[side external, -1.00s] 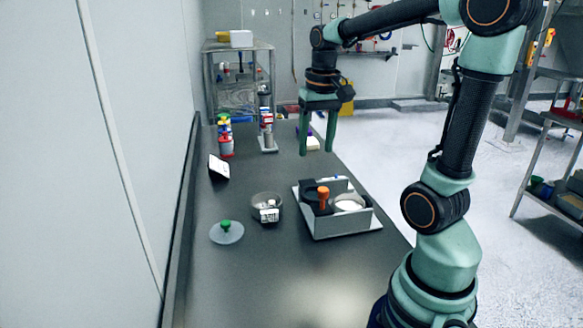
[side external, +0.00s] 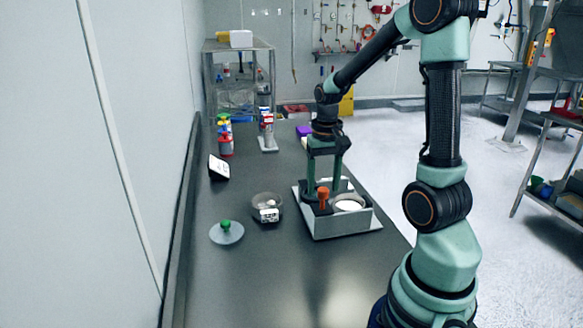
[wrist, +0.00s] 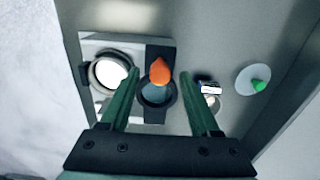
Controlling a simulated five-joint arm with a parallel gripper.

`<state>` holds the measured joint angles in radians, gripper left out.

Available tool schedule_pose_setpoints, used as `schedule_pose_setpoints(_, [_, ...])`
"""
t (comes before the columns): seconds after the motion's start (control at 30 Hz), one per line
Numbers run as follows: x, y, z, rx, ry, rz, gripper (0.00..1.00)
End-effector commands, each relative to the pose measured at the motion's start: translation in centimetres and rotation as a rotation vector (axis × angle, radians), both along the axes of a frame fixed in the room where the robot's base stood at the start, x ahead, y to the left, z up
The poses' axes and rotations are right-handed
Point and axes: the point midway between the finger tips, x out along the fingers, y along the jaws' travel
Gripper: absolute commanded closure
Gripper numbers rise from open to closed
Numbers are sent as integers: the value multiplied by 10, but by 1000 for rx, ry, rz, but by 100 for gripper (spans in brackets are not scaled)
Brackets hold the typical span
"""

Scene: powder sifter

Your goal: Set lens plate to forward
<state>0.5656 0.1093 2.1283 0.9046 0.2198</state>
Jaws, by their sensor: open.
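A dark lens plate (wrist: 156,50) with a round ring lies across the grey-white sifter box (side external: 340,226). Its orange knob (side external: 323,196) stands up from the plate and also shows in the wrist view (wrist: 160,71). Beside the plate is a round opening with a bright white inside (side external: 349,205), which also shows in the wrist view (wrist: 109,72). My gripper (side external: 324,186) is open and points down just behind the orange knob. In the wrist view its fingers (wrist: 160,76) appear on either side of the knob, apart from it. Part of the plate is hidden behind the knob and my fingers.
Left of the box stand a grey bowl with a small white label (side external: 267,207) and a clear disc with a green knob (side external: 227,232). A dark stand with a white face (side external: 219,167) is farther back. Coloured bottles (side external: 225,136) stand near the wall. The front table is clear.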

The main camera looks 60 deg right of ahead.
Motion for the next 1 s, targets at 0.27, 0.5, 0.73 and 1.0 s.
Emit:
schedule_pose_setpoints(0.27, [0, 0, -11, -1, -1, 0, 37])
schedule_pose_setpoints(0.5, [0, 0, -11, -1, -1, 0, 64])
schedule_pose_setpoints(0.73, [0, 0, -11, -1, -1, 0, 100])
schedule_pose_setpoints(1.0, [0, 0, -10, -1, -1, 0, 100])
